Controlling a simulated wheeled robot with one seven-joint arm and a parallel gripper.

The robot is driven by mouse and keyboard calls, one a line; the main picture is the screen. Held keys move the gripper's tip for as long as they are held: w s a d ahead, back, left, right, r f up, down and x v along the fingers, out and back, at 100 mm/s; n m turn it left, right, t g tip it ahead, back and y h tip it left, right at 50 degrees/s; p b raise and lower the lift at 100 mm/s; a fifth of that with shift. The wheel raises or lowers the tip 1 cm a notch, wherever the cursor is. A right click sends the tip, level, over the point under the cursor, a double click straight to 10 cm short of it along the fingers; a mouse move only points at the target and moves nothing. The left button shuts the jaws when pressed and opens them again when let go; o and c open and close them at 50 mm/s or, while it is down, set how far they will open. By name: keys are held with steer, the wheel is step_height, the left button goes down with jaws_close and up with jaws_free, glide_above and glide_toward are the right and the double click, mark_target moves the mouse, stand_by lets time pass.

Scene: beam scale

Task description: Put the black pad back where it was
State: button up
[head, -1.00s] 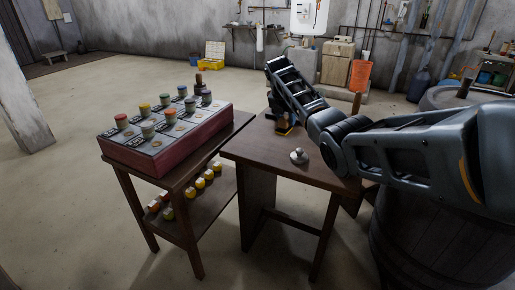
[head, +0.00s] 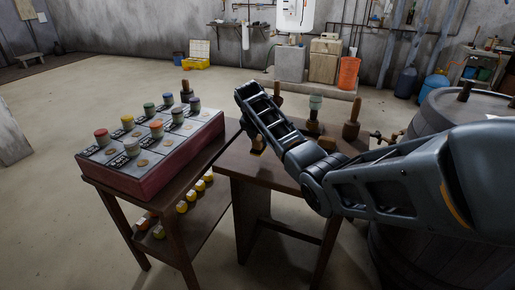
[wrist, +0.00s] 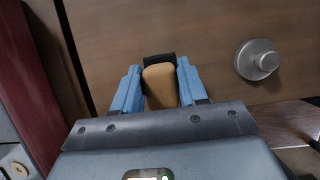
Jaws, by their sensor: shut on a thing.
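In the wrist view my gripper (wrist: 157,72) has its two blue fingers closed on the sides of a tan block (wrist: 160,86). A black piece (wrist: 158,60), which looks like the black pad, shows at the far end of that block. I cannot tell whether the two are one piece. The brown table top lies below them; the gap, if any, is unclear. In the head view my arm hides most of the gripper, and a small tan bit (head: 258,143) shows below the arm over the table (head: 262,170).
A silver knobbed weight (wrist: 257,60) stands right of the gripper. A red-sided box (head: 160,160) with several coloured-capped pegs is on the left stand. A green-topped peg (head: 315,112) and a wooden peg (head: 351,125) stand behind my arm. A barrel (head: 460,105) is at right.

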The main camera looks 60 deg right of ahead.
mark_target(257, 149)
steer(key=shift+w+a+f, duration=0.1)
steer(key=shift+a+f, duration=0.2)
steer(key=shift+a, duration=0.2)
steer(key=shift+f, duration=2)
steer(key=shift+f, duration=0.1)
steer(key=o, duration=0.9)
steer(key=shift+o, duration=0.2)
steer(key=v, duration=1.2)
steer(key=shift+p, duration=0.4)
